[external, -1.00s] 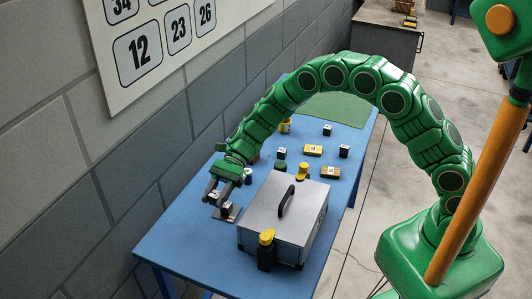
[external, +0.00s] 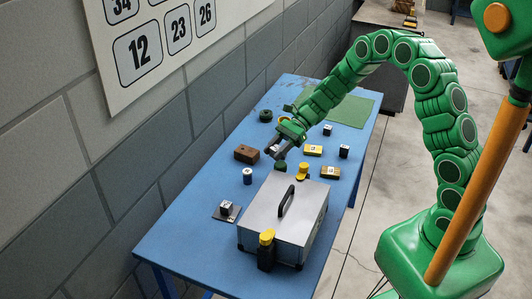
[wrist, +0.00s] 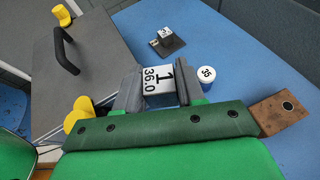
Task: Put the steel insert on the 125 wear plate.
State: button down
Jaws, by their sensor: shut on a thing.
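My gripper (external: 278,153) is shut on a block with a white face marked "1" and "36.0" (wrist: 158,79), over the middle of the blue table. The block sits between both fingers in the wrist view; in the external view the gripper mostly hides it. A dark flat plate (external: 234,216) lies near the table's left edge, left of the grey case. A small dark block with a white label (external: 226,206) stands on it. The plate (wrist: 178,46) also shows at the top of the wrist view, apart from my gripper. I cannot read "125" on it.
The grey case (external: 262,222) with a black handle stands on the near part of the table. A blue jar (external: 247,176) and a brown block (external: 246,153) lie left of my gripper. Two small dark blocks (external: 327,130) (external: 344,151) and yellow boxes (external: 313,150) lie to the right.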

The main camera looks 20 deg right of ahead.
jog(key=s+d+r+m+t+y, duration=0.15)
jog(key=d+m+t, duration=0.3)
jog(key=d, duration=2.05)
send_over(313, 149)
jog(key=shift+n, duration=0.25)
notch_tip(313, 149, down, 9)
jog(key=shift+s+d+r, duration=0.1)
jog(key=shift+s, duration=0.05)
jog(key=shift+w+f+h, duration=0.2)
jog(key=shift+f+h, duration=0.05)
jog(key=shift+f, duration=1.65)
jog(key=c, duration=0.7)
grip_release()
jog(key=shift+f, duration=0.1)
